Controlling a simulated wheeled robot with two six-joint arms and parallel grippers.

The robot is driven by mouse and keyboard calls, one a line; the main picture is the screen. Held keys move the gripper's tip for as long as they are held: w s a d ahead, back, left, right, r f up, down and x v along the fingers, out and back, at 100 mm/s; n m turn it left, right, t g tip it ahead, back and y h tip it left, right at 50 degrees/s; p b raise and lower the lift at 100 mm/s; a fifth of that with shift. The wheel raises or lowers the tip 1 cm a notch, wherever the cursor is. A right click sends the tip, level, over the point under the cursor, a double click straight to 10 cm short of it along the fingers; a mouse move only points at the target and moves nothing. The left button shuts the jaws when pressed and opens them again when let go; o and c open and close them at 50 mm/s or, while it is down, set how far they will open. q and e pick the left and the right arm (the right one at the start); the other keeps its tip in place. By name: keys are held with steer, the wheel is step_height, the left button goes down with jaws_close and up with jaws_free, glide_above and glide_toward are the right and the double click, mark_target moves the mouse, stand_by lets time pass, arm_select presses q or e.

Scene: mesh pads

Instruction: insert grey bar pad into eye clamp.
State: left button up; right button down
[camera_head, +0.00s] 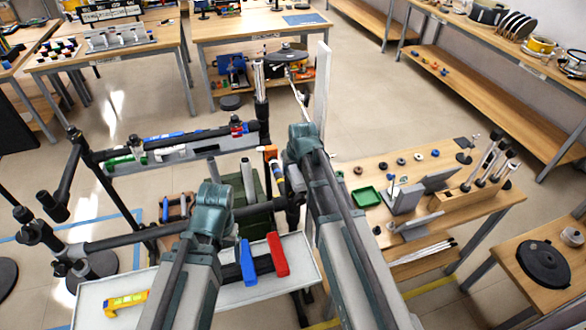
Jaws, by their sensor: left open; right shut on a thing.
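My two arms reach up from the bottom, the left one ending in view at a teal joint and the right one at a similar teal joint further up. Their own links cover what lies past these joints. I make out no fingers of my left or right gripper, nor anything held. Grey flat pieces lie on the right-hand table, among them a long grey piece (418,222) and a tilted grey plate (440,180). I cannot tell whether either is the grey bar pad. I cannot pick out the eye clamp.
A dark tube frame (110,152) with clamped joints stands ahead on the left. A pale tray (305,262) below holds a red block (277,254), a blue block (247,262) and a yellow tool (125,303). The wooden table (350,235) at right carries a green bin (366,196). Open floor lies beyond.

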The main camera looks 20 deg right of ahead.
steer(key=shift+f+b, duration=0.35)
steer(key=shift+f, duration=0.3)
steer(key=shift+c, duration=0.8)
jaws_free()
steer(key=shift+r, duration=0.15)
steer(key=p+v, duration=1.2)
steer(key=v, duration=0.1)
steer(key=shift+s+r+p, duration=0.2)
steer(key=shift+r+p, duration=0.05)
steer(key=shift+p, duration=0.15)
steer(key=shift+f, duration=0.1)
steer(key=b+x, duration=1.2)
steer(key=x, duration=0.1)
steer(key=shift+w+f+b, duration=0.2)
steer(key=shift+b, duration=0.1)
steer(key=shift+r, duration=0.15)
